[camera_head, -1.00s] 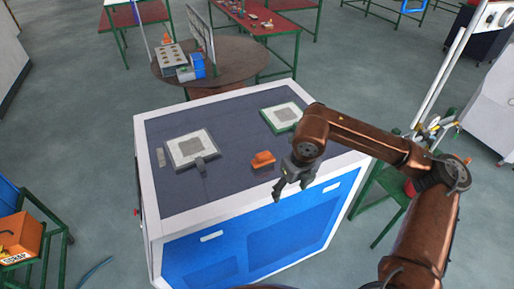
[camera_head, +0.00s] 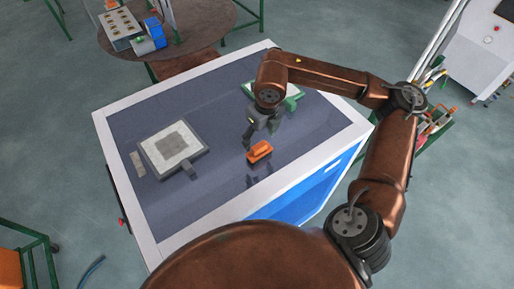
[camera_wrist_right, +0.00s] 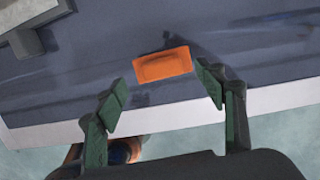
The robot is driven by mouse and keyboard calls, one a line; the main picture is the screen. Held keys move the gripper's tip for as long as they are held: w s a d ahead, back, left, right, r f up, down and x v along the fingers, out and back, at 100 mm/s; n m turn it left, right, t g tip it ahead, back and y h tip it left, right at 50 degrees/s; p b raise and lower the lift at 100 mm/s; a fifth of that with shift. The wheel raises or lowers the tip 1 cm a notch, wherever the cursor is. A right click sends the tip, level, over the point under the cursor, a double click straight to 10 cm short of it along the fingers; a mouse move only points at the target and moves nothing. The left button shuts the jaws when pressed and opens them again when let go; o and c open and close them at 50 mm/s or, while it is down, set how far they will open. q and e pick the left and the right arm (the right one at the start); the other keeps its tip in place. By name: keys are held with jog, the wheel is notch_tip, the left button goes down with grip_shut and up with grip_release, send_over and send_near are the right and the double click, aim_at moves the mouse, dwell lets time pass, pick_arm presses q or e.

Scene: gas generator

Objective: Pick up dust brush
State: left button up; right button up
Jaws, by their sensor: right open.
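The dust brush, an orange block-like piece (camera_head: 259,151), lies on the dark top of the white and blue cabinet (camera_head: 222,181). My right gripper (camera_head: 258,134) is just above and beside it, pointing down, with its fingers apart and empty. In the right wrist view the orange brush (camera_wrist_right: 163,65) lies just beyond the open fingertips (camera_wrist_right: 161,88), lined up between them and apart from both. Its underside is hidden. My left gripper is not in view.
A grey framed panel (camera_head: 174,147) lies left on the cabinet top, and a green-edged one (camera_head: 290,97) lies behind my right gripper. A round table (camera_head: 196,38) with small parts stands behind. The cabinet top between the left panel and the brush is clear.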

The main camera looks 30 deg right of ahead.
aim_at(259, 145)
jog(key=shift+f, duration=0.45)
notch_tip(259, 145, down, 4)
jog(key=shift+w+d+f+p, duration=0.1)
jog(key=shift+w+f+p, duration=0.05)
jog(key=shift+p, duration=1)
jog(key=shift+w+f, duration=0.1)
jog(key=shift+f, duration=0.25)
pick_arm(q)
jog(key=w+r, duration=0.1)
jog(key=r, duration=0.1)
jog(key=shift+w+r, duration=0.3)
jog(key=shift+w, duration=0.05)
pick_arm(e)
jog(key=shift+c, duration=0.4)
jog(key=c, duration=1.2)
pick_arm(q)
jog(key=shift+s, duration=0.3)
pick_arm(e)
jog(key=shift+r, duration=0.1)
